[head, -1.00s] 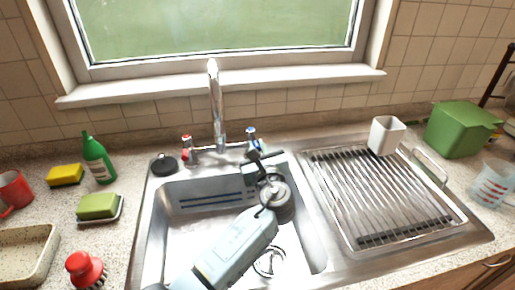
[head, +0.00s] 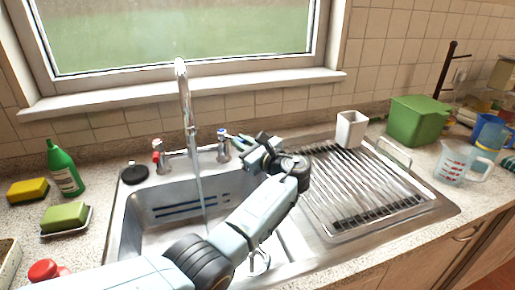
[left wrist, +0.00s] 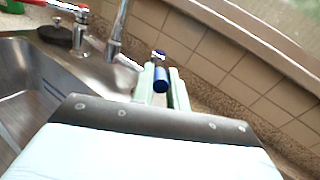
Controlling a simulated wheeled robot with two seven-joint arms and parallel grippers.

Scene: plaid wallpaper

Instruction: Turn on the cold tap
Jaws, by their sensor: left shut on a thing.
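The cold tap (head: 223,150), with its blue marking, stands right of the tall chrome spout (head: 186,100) behind the sink. My left gripper (head: 243,138) reaches over the basin to the cold tap from its right side. In the left wrist view, its two pale fingers (left wrist: 162,88) are shut on the blue tap handle (left wrist: 160,75). A thin stream of water (head: 201,185) runs from the spout into the basin. The hot tap (head: 158,153), marked red, stands left of the spout. My right gripper is not in view.
The sink basin (head: 128,225) is below my arm. A black plug (head: 134,174) lies at its back left corner. A draining rack (head: 375,195) with a white cup (head: 351,128) is at right. A green bottle (head: 65,168) and sponges stand at left.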

